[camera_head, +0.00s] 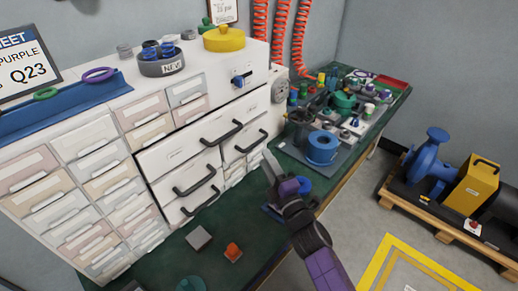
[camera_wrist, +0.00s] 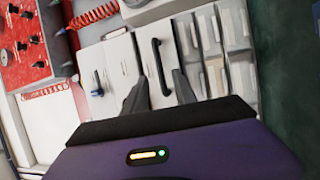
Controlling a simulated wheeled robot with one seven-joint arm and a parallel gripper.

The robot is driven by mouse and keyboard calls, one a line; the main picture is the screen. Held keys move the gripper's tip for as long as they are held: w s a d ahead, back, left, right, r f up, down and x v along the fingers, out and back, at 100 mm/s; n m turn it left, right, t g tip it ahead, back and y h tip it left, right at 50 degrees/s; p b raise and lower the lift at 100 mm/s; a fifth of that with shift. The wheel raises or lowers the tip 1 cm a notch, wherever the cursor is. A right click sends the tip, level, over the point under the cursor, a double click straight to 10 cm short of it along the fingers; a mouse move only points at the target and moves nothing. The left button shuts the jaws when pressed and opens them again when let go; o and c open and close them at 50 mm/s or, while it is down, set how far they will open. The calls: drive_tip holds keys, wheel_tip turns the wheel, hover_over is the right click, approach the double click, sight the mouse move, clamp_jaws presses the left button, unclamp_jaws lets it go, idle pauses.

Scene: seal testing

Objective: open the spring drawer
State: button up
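A white drawer cabinet (camera_head: 160,160) stands on the green bench in the head view. Its larger drawers have dark bar handles, including an upper one (camera_head: 221,133), a right one (camera_head: 250,142) and a left one (camera_head: 195,180). All the drawers look shut. Their labels are too small to read, so I cannot tell which is the spring drawer. My gripper (camera_head: 270,168) is in front of the cabinet's right side. In the wrist view my gripper (camera_wrist: 160,88) is open, with a dark handle (camera_wrist: 157,60) ahead between the fingertips. Contact is not visible.
Small pale drawers (camera_head: 85,140) fill the cabinet's left. A grey block (camera_head: 199,238) and an orange-topped piece (camera_head: 233,252) lie on the bench in front. A blue ring (camera_head: 322,147) and many parts crowd the bench at right. A pump on a pallet (camera_head: 440,212) stands on the floor.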

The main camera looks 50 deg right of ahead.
drive_tip(key=x, duration=0.6)
drive_tip(key=shift+w, duration=0.15)
clamp_jaws()
idle(1.3)
